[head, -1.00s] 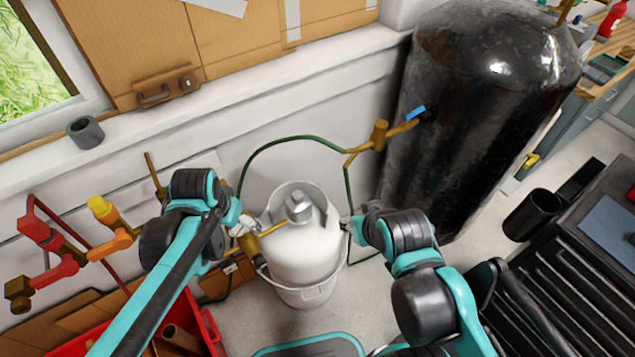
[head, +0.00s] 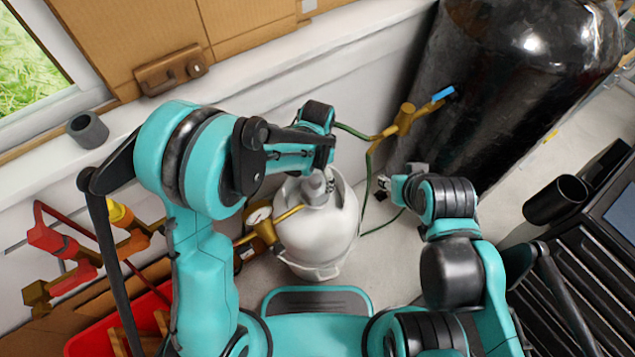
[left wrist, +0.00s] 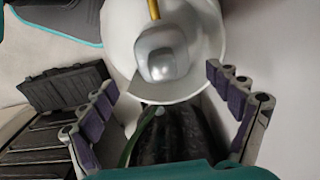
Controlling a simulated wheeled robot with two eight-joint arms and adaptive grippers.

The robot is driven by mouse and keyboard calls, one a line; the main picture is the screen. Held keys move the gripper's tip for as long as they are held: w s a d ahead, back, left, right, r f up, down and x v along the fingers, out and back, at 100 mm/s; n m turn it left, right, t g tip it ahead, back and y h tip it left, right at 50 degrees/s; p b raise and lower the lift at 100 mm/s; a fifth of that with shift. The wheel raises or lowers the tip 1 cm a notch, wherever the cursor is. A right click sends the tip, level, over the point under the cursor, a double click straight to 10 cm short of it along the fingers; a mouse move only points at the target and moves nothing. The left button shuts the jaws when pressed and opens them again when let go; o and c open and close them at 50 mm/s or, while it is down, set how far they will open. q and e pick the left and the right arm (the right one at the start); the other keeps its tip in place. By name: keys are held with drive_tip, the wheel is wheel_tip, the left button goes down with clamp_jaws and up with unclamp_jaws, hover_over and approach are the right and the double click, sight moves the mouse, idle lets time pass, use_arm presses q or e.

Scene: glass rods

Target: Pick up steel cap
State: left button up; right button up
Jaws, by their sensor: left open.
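The steel cap (head: 314,190) is a shiny grey piece on top of the white gas cylinder (head: 310,232), inside its raised collar. In the left wrist view the cap (left wrist: 162,52) shows clearly ahead of my left gripper (left wrist: 160,78). The fingers are spread wide on either side of its line, with nothing between them. In the head view my left gripper (head: 330,178) hangs just above the cap, partly covering it. My right gripper (head: 383,186) is right of the cylinder, apart from it, too small to read its jaws.
A brass valve with a gauge (head: 262,222) sits left of the cylinder. A green hose (head: 352,132) runs behind it to the large black tank (head: 480,100). A red crate (head: 115,330) and pipes stand at left. A dark tool cabinet (head: 570,265) is at right.

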use_arm(q)
drive_tip(key=shift+f, duration=0.7)
drive_tip(key=f+b, duration=0.2)
drive_tip(key=f, duration=0.1)
drive_tip(key=f+b, duration=0.1)
drive_tip(key=f, duration=0.1)
drive_tip(key=shift+a+f, duration=0.25)
drive_tip(key=shift+a, duration=0.1)
drive_tip(key=shift+r, duration=0.1)
drive_tip(key=shift+c, duration=0.3)
drive_tip(key=c, duration=1.3)
